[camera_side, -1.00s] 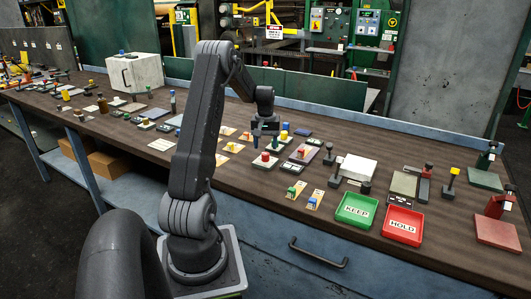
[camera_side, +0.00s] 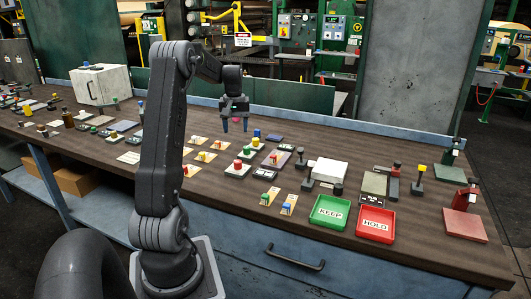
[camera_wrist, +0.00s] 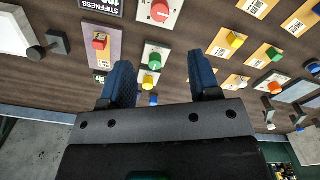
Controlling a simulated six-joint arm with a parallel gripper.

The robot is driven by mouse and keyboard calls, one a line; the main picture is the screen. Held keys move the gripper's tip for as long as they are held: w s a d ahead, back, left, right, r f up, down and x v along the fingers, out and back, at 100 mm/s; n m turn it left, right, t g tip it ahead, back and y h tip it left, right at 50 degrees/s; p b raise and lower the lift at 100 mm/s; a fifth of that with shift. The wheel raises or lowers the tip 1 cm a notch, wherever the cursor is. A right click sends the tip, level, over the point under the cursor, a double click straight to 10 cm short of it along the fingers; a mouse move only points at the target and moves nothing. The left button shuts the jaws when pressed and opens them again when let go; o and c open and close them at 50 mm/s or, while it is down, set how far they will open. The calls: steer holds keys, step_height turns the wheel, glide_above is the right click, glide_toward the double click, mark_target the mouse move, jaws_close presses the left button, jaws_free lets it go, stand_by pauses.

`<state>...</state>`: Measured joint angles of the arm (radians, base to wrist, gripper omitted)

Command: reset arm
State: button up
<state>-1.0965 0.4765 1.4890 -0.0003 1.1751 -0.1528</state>
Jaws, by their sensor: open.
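My gripper (camera_side: 234,124) hangs above the workbench (camera_side: 150,185) in the side view, its two blue-tipped fingers pointing down. It is open and empty, and apart from the pieces below it. In the wrist view the gripper (camera_wrist: 165,82) shows two spread blue fingers, with a green knob (camera_wrist: 155,61) and a yellow knob (camera_wrist: 148,80) on the bench showing between them. A plate with a red knob (camera_wrist: 160,11) lies farther up in that view.
A green KEEP tray (camera_side: 330,212) and a red HOLD tray (camera_side: 376,223) stand near the front right edge. A white block (camera_side: 330,171) lies behind them. A pale box (camera_side: 100,84) stands at the back left. Several tagged cards with knobs lie around the middle.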

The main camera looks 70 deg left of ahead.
steer(key=w+d+r+m+t, duration=0.1)
steer(key=w+d+r+m, duration=0.15)
steer(key=d, duration=0.55)
steer(key=w+d+r+m+y, duration=0.1)
steer(key=d+r+m, duration=0.15)
steer(key=d, duration=0.55)
steer(key=w+d+r+m+t, duration=0.15)
steer(key=d+r, duration=0.25)
steer(key=d, duration=0.5)
steer(key=s+d+m+t, duration=0.1)
steer(key=s+d+m, duration=0.1)
steer(key=d, duration=0.4)
steer(key=s+d+f+m+t, duration=0.1)
steer(key=s+d+m, duration=0.2)
steer(key=s+d, duration=0.2)
steer(key=s+d+f+m+t+h, duration=0.1)
steer(key=s+d+m, duration=0.2)
steer(key=d, duration=0.6)
steer(key=shift+s, duration=0.45)
steer(key=shift+d, duration=0.1)
steer(key=shift+c, duration=0.3)
